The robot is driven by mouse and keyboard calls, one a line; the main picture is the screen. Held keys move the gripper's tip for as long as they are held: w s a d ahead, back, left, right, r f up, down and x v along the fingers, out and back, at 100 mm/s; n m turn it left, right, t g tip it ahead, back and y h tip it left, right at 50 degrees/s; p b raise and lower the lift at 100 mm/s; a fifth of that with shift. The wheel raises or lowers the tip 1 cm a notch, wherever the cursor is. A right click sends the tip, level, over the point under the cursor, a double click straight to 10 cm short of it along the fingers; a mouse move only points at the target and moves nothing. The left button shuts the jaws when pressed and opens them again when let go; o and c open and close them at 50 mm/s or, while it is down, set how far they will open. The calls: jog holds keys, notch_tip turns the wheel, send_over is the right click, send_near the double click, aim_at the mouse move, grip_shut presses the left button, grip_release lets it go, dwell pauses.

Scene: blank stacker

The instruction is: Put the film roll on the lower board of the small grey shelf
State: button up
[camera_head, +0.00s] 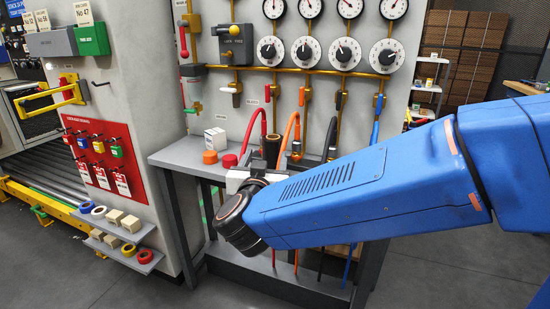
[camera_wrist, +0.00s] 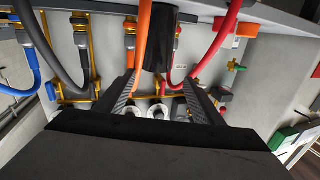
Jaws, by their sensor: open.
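A dark upright cylinder with a brown top, which looks like the film roll (camera_head: 271,149), stands on the grey bench. In the wrist view the film roll (camera_wrist: 158,54) appears upside down, beyond and between my fingers. My gripper (camera_wrist: 160,88) is open, with a finger to each side of the roll in the picture; I see no contact. In the head view my wrist and arm hide most of the gripper. The small grey shelf is at lower left on the cabinet. Its lower board (camera_head: 150,268) holds blocks and rings, with little bare room at its right end.
The grey bench (camera_head: 180,156) also carries a white carton (camera_head: 215,139), an orange cap (camera_head: 210,157) and a red cap (camera_head: 229,161). Red, orange, black and blue hoses hang close behind the roll. The shelf's upper board (camera_head: 146,232) holds rings and blocks.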

aim_at(275, 136)
jog(key=shift+m+h, duration=0.3)
jog(key=shift+h, duration=0.5)
jog(key=w, duration=0.3)
jog(key=w+d, duration=0.1)
jog(key=w, duration=0.6)
jog(key=shift+w+d+f, duration=0.2)
jog(key=shift+w+f, duration=0.05)
jog(key=shift+f, duration=0.05)
jog(key=shift+w+d+r, duration=0.1)
jog(key=shift+w+d, duration=0.1)
jog(key=shift+w, duration=1.1)
jog(key=shift+w+d+r, duration=0.1)
jog(key=shift+w+d, duration=0.05)
jog(key=shift+w, duration=1.1)
jog(key=shift+c, duration=0.5)
jog(key=c, duration=1.1)
